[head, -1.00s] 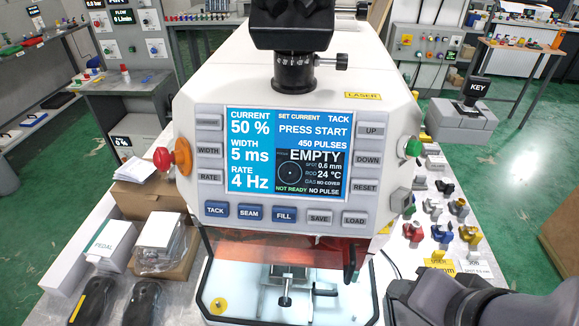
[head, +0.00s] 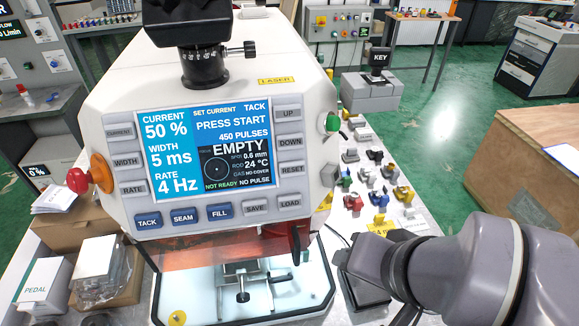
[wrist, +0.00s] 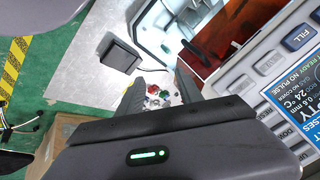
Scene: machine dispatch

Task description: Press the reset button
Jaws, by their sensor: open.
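The grey RESET button (head: 291,170) sits on the right column of the laser machine's panel, below DOWN and above LOAD. In the wrist view the RESET button (wrist: 268,117) is at the right, partly legible. The screen (head: 205,148) reads EMPTY, NOT READY and PRESS START. My gripper (head: 348,248) is right of and below the button in the head view, apart from the panel; its fingertips are hard to make out there. In the wrist view the two dark fingers of my gripper (wrist: 161,90) are spread with nothing held between them.
UP (head: 288,114), DOWN (head: 290,142) and LOAD (head: 289,202) lie close to RESET. A green knob (head: 332,122) sticks out from the machine's right side. Small coloured parts (head: 380,198) stand on the table right of the machine. A black box (wrist: 119,55) lies on the table.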

